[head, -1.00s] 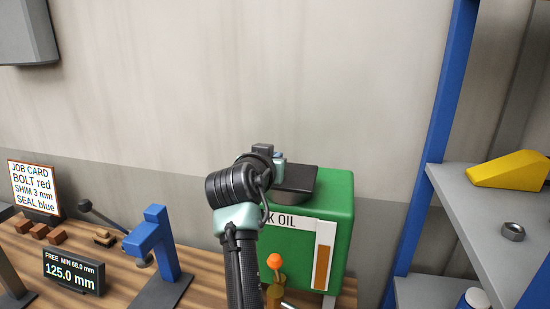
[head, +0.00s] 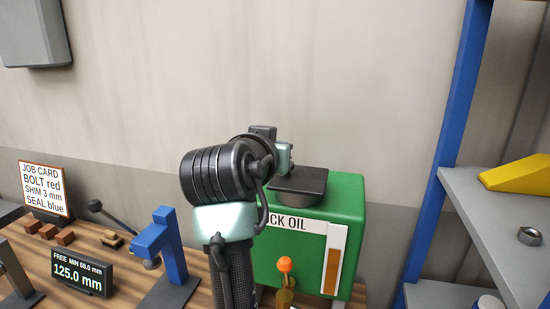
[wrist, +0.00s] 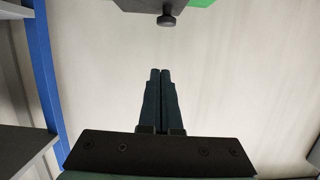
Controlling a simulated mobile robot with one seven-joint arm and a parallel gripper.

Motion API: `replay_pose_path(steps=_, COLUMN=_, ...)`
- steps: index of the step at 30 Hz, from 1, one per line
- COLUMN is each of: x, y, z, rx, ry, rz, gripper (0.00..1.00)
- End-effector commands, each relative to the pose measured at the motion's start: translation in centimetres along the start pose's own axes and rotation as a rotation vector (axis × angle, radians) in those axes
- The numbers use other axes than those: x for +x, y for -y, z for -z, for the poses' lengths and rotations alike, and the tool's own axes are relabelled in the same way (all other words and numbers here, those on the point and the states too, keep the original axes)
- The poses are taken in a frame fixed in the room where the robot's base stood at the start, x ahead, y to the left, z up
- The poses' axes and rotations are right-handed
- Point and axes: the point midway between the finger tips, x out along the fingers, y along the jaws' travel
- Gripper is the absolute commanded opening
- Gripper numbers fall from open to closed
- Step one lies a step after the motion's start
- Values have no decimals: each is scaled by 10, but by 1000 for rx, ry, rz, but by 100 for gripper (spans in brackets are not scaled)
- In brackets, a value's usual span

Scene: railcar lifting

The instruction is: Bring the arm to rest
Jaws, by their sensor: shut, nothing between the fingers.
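My gripper (wrist: 160,72) shows in the wrist view with its two dark fingers together, shut and empty. Pale wall lies behind the fingers. In the head view my arm stands raised in front of the bench, and its bulky dark joint hides part of the green oil tank (head: 345,215). The fingers cannot be made out in the head view. A dark knob (wrist: 166,20) under a dark plate shows beyond the fingertips at the top of the wrist view, apart from them.
A blue stand (head: 165,245), a job card (head: 43,188) and a display reading 125.0 mm (head: 80,272) stand on the wooden bench at left. A blue-posted shelf at right holds a yellow wedge (head: 515,175) and a nut (head: 529,236).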

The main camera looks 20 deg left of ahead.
Motion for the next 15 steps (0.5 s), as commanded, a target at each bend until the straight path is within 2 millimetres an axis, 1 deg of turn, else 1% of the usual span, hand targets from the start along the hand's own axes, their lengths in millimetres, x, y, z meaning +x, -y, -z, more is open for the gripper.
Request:
replay_pose_path(steps=3, x=-12, y=1, z=-1, rx=0, ry=-2, rz=1, gripper=0)
replay_pose_path(steps=7, x=-20, y=-1, z=1, rx=1, ry=-9, rz=3, gripper=0)
replay_pose_path(steps=8, x=-22, y=-3, z=2, rx=3, ry=-24, rz=7, gripper=0)
replay_pose_path(steps=11, x=-36, y=-17, z=16, rx=14, ry=-130, rz=32, gripper=0)
replay_pose_path(steps=14, x=-69, y=-42, z=41, rx=26, ry=-321, rz=59, gripper=0)
replay_pose_path(steps=15, x=-87, y=-54, z=52, rx=27, ry=-412, rz=66, gripper=0)
